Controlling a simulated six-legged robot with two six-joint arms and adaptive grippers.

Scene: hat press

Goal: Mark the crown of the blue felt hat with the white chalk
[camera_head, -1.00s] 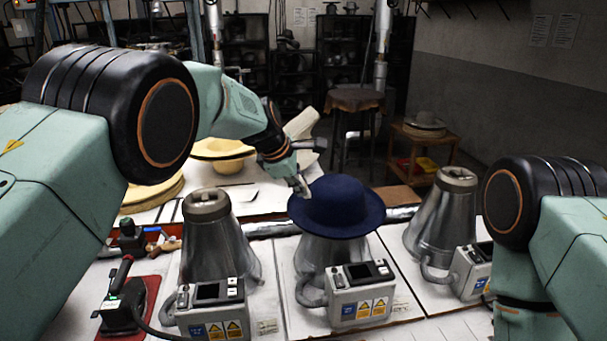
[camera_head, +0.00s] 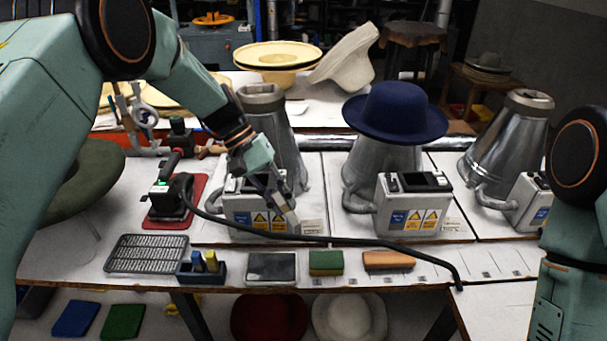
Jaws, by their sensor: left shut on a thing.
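The blue felt hat (camera_head: 397,108) sits brim down on the middle metal cone (camera_head: 385,165), its crown up. I cannot make out a chalk mark on the crown. My left gripper (camera_head: 284,207) is shut, pointing down in front of the left press's control box (camera_head: 252,207), left of and below the hat. It is apart from the hat. A small pale piece at its fingertips looks like the white chalk, mostly hidden by the fingers. A dark holder (camera_head: 203,273) with yellow and blue pieces stands at the table's front left. My right gripper is out of view.
A black hose (camera_head: 350,240) crosses the table front. A dark pad (camera_head: 271,267), a green-yellow block (camera_head: 326,262), an orange block (camera_head: 388,260) and a grey grate (camera_head: 147,253) lie along the front edge. An iron (camera_head: 172,200) stands on a red mat at left.

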